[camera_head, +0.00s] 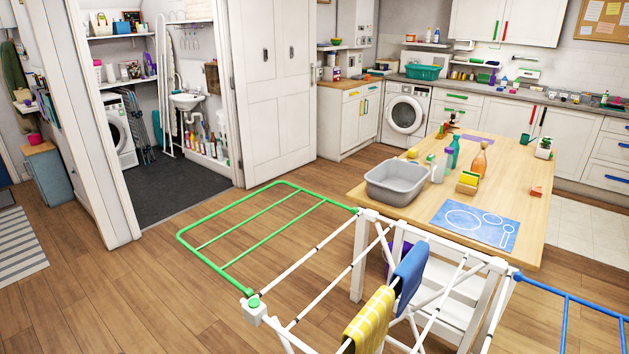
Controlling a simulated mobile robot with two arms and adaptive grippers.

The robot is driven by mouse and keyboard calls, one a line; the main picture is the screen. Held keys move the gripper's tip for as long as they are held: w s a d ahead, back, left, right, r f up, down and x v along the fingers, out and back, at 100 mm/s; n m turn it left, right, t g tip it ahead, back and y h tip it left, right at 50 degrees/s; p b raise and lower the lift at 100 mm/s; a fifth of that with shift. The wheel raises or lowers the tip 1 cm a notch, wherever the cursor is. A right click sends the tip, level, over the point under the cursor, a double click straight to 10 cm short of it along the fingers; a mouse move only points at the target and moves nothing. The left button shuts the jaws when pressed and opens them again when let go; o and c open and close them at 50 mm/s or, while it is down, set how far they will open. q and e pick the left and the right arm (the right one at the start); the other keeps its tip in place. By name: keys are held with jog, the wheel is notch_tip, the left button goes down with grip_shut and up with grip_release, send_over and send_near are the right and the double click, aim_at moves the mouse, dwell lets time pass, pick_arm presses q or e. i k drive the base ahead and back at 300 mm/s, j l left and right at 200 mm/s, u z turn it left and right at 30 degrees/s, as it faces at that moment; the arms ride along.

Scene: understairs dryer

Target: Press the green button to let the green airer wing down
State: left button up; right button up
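The white clothes airer (365,258) stands in the lower middle. Its green wing (222,265) sticks out to the left and looks raised, about level with the top rails. The green button (254,302) is a small round knob on the white corner block at the wing's near end. A blue wing (567,312) sticks out on the right side. A yellow checked cloth (371,322) and a blue cloth (410,275) hang over the rails. Neither of my grippers shows, so nothing is seen touching the button.
A wooden table (535,205) with a grey basin (396,182), bottles and a blue mat (476,222) stands behind the airer. A white door (273,90) and an understairs room are at the back left. The wooden floor left of the airer is clear.

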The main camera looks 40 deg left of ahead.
aim_at(254, 303)
jog(key=u, duration=0.4)
jog(key=j+u, duration=0.1)
jog(key=u, duration=0.7)
jog(key=j+u, duration=0.1)
jog(key=u, duration=0.3)
jog(key=z, duration=1.15)
jog(key=u, duration=1.15)
